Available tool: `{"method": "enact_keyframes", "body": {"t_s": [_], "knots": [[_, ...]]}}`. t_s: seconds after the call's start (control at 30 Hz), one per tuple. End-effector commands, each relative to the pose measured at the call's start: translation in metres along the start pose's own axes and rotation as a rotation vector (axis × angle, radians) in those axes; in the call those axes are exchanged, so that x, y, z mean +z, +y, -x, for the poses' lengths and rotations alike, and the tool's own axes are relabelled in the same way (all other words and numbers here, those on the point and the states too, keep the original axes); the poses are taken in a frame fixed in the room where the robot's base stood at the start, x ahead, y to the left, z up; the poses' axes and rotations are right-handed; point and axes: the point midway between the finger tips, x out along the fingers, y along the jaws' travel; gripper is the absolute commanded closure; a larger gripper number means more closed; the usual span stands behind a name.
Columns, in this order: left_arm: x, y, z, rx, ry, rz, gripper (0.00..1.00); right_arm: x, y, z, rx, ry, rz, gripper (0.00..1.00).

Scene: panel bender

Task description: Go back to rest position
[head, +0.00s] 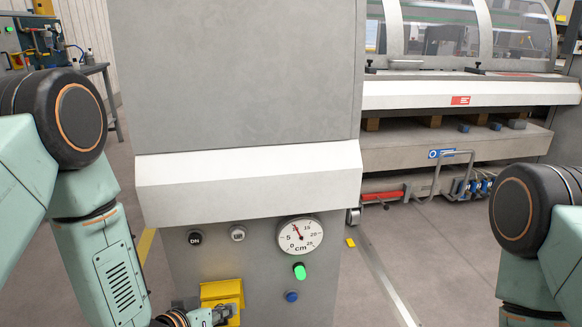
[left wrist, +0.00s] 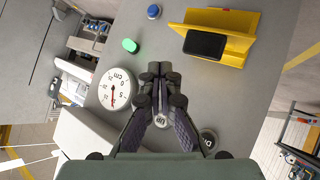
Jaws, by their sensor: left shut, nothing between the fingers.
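My left gripper (head: 221,314) is at the bottom of the head view, in front of the lower part of a yellow box (head: 222,291) on the grey machine front. In the left wrist view my left gripper (left wrist: 160,78) has its fingers together with nothing between them, over the grey panel. Near it there are the UP button (left wrist: 161,121), the DN button (left wrist: 208,138) and the round cm dial (left wrist: 115,90). The yellow box (left wrist: 243,48) has a black block (left wrist: 205,44) at it. My right arm is at the right edge of the head view; its gripper is out of frame.
The grey machine cabinet (head: 240,75) stands close ahead, with a jutting white ledge (head: 250,180). A lit green button (head: 299,271) and a blue button (head: 291,296) sit below the dial (head: 299,235). Open floor (head: 440,255) shows on the right, before the machine bed (head: 460,140).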

Motion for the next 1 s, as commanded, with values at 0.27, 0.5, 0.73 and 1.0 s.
{"method": "enact_keyframes", "body": {"t_s": [0.27, 0.5, 0.73, 1.0], "knots": [[0.156, -0.032, 0.093, -0.275, -0.505, -0.002, 1.0, 0.0, 0.0, 0.032, 0.0, 0.0, 0.0, 0.6], [0.227, -0.037, 0.176, -0.398, -0.805, -0.008, 1.0, 0.0, 0.0, 0.044, 0.0, 0.0, 0.0, 0.6], [0.24, -0.037, 0.196, -0.422, -0.874, -0.007, 1.0, 0.0, 0.0, 0.046, 0.0, 0.0, 0.0, 0.6], [0.24, -0.037, 0.195, -0.421, -0.87, -0.007, 1.0, 0.0, 0.0, 0.045, 0.0, 0.0, 0.0, 0.6]]}}
